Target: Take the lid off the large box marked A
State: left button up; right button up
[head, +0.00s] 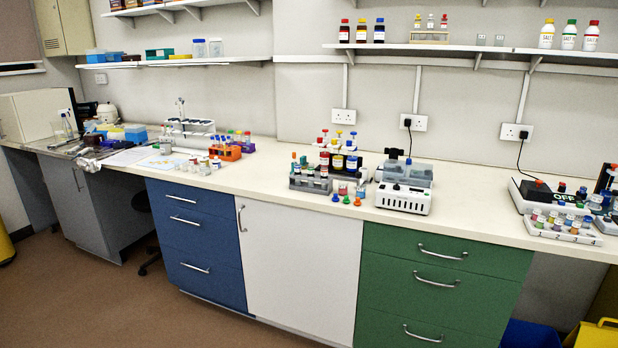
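No letter A can be read on any box from here, so I cannot tell which one is the large box marked A. Blue boxes (135,133) stand on the left part of the bench, small in the head view. More boxes, a blue one (96,56) among them, sit on the lower left wall shelf (225,61). Any lids on them are too small to make out. Neither of my grippers is in view.
The long white bench (270,175) has bare stretches between its groups of items. Bottle racks (338,158) and a white device (403,198) stand mid-bench. A black-topped device (545,192) is at right. Blue drawers (195,230) and green drawers (435,285) are below. Open floor (110,300) lies in front.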

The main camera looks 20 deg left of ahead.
aim_at(133, 129)
jog(key=i+j+u, duration=0.15)
jog(key=j+u, duration=0.25)
jog(key=i+j+u, duration=0.25)
jog(key=j+u, duration=0.15)
jog(key=j, duration=0.15)
jog(key=i+j+u, duration=0.6)
jog(key=u, duration=0.25)
jog(key=i+j+u, duration=0.25)
jog(key=i, duration=0.4)
jog(key=i+j+u, duration=0.25)
jog(key=i, duration=0.4)
jog(key=i+u, duration=0.2)
jog(key=i, duration=0.5)
jog(key=i+j+z, duration=0.1)
jog(key=i+z, duration=0.3)
jog(key=i+j+z, duration=0.35)
jog(key=i, duration=0.25)
jog(key=i+j+z, duration=0.8)
jog(key=i+j, duration=0.05)
jog(key=j, duration=0.1)
